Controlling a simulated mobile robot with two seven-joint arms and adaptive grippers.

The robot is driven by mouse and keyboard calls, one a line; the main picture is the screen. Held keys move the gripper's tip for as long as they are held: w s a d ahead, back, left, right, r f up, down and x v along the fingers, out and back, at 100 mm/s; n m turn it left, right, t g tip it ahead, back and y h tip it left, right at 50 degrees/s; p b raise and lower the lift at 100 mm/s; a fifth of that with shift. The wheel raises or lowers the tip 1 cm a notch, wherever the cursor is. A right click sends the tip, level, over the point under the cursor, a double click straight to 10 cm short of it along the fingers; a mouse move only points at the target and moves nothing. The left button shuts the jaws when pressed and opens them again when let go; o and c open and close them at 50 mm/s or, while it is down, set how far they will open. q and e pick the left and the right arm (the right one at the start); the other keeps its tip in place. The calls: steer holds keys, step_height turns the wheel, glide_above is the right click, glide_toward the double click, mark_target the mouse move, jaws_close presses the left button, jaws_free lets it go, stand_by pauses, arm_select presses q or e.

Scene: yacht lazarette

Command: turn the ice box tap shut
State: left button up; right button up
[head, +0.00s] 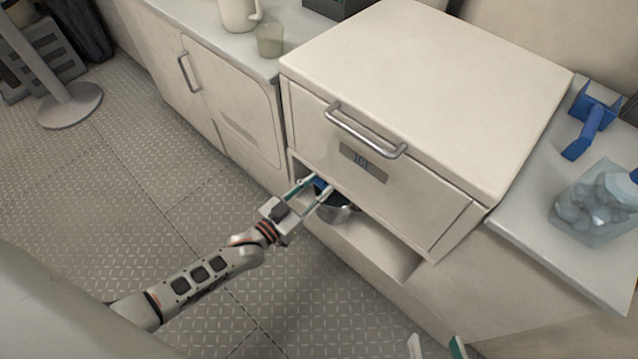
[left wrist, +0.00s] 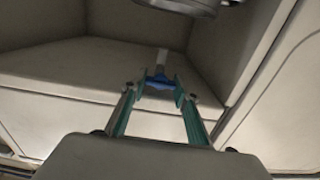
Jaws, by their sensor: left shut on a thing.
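The cream ice box (head: 430,85) stands on the counter, with an ICE label on its front. Its tap has a blue handle (head: 318,186) in the open recess under the front; the handle also shows in the left wrist view (left wrist: 158,81), below a pale spout or stem. My left gripper (head: 317,189) reaches into the recess and is shut on the blue handle, one finger on each side. A metal bowl (head: 340,214) sits in the recess beside the gripper. My right gripper (head: 437,342) shows only its fingertips at the bottom edge, apart and empty.
A bar handle (head: 365,130) sticks out from the ice box front above the recess. A blue scoop (head: 591,120) and a clear tub of ice (head: 598,205) stand on the right counter. A mug (head: 238,14) and a cup (head: 270,40) stand at the back left. The floor at left is mostly clear.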

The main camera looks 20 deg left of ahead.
arm_select(q)
steer(key=o, duration=1.1)
steer(key=v, duration=1.2)
steer(key=shift+r, duration=0.1)
